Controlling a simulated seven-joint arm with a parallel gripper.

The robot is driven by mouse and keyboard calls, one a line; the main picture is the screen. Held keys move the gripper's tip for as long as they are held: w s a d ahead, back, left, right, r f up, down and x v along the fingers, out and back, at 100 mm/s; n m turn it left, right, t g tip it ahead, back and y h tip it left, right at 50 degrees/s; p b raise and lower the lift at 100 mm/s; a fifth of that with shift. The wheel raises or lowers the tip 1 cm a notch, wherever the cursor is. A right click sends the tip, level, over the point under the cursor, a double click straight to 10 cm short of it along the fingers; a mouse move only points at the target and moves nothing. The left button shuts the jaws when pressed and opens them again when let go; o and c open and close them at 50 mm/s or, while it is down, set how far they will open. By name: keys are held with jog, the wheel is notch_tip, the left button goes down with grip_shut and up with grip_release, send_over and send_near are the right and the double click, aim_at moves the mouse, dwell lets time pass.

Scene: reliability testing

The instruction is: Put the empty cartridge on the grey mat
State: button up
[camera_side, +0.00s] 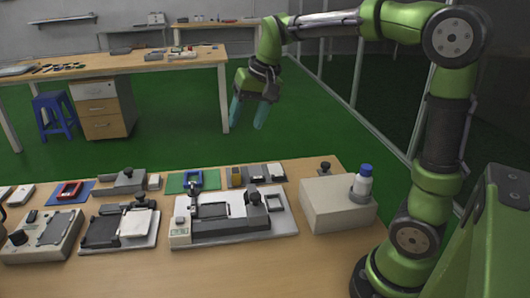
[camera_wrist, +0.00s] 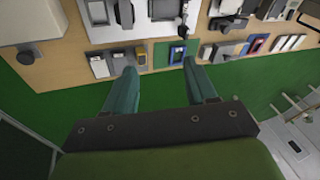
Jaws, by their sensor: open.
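My gripper (camera_side: 248,113) is open and empty, high above the back edge of the table; its two teal fingers also show in the wrist view (camera_wrist: 159,72). A blue frame-shaped cartridge (camera_side: 192,179) lies on a green mat (camera_side: 174,186); it also shows in the wrist view (camera_wrist: 177,54), below and beyond the fingers. A red frame-shaped cartridge (camera_side: 68,190) lies on a blue mat (camera_side: 84,188) at the left. I cannot tell which cartridge is empty.
A fixture on a white plate (camera_side: 275,230) takes the table's middle. Another fixture (camera_side: 118,226) and a grey device (camera_side: 40,235) stand left. The table's front strip (camera_side: 200,275) is clear.

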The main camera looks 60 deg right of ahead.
jog(key=s+a+f+n+t, duration=0.1)
jog(key=s+a, duration=0.2)
jog(key=s, duration=0.5)
jog(key=s+a+f+n+t, duration=0.1)
jog(key=s+a, duration=0.3)
jog(key=s, duration=0.4)
jog(key=shift+s+f+n+t+y, duration=0.3)
jog(key=shift+f+t+y, duration=0.15)
jog(key=shift+t, duration=0.35)
jog(key=shift+w, duration=0.1)
jog(key=shift+c, duration=0.4)
